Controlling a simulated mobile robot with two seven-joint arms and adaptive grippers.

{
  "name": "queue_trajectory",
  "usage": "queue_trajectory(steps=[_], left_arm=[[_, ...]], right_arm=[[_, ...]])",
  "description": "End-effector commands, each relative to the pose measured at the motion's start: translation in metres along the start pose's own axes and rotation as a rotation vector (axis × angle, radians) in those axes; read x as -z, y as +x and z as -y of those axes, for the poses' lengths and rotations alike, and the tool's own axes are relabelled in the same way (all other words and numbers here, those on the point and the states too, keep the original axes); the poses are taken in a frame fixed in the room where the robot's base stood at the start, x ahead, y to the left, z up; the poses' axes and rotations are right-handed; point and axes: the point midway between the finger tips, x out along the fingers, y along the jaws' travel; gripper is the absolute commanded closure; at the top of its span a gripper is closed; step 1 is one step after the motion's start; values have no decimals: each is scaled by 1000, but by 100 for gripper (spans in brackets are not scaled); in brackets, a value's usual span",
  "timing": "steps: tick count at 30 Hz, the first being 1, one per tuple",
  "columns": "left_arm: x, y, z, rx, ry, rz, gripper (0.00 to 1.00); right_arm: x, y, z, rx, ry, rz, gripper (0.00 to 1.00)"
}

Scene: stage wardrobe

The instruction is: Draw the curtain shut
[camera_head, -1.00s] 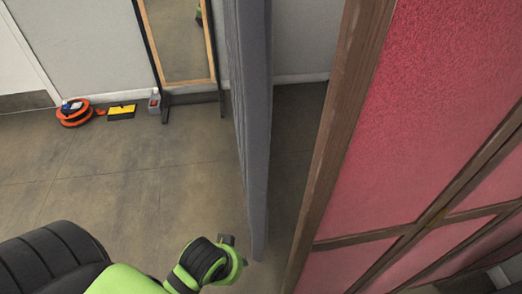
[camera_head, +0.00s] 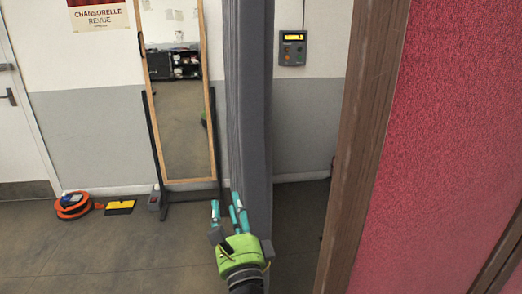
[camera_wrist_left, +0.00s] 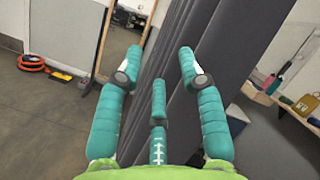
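The grey curtain (camera_head: 249,110) hangs in folds, seen nearly edge-on in the middle of the head view. In the left wrist view the curtain (camera_wrist_left: 205,55) runs diagonally behind the fingers. My left gripper (camera_head: 227,205) is at the curtain's left side, low in the head view, with teal fingers pointing up and away. In the left wrist view the gripper (camera_wrist_left: 187,66) has its fingers spread wide, with curtain folds showing between them. I cannot tell whether any finger touches the cloth. The curtain's lower part is partly hidden by my gripper. My right gripper is not in view.
A red panel (camera_head: 450,130) with a wooden post (camera_head: 362,150) stands close on the right. A wood-framed mirror (camera_head: 183,120) stands behind left. An orange cable reel (camera_head: 72,205) and a yellow-black item (camera_head: 120,207) lie on the floor. A control box (camera_head: 292,48) is on the wall.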

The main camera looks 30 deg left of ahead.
Motion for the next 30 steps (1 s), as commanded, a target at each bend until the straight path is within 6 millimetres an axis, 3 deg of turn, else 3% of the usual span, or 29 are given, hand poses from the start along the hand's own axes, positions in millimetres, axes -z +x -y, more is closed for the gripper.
queue_trajectory(steps=[1,3,6,10,17,30], left_arm=[[-8,4,26,71,119,59,61],[-17,6,58,155,296,144,61],[-25,5,96,238,515,251,61],[-29,1,128,297,712,350,61],[-34,6,150,321,822,406,61],[-46,57,173,320,819,403,61]], right_arm=[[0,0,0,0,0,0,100],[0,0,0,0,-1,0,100],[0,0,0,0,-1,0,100],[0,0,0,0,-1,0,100],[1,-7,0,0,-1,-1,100],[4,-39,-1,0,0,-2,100]])
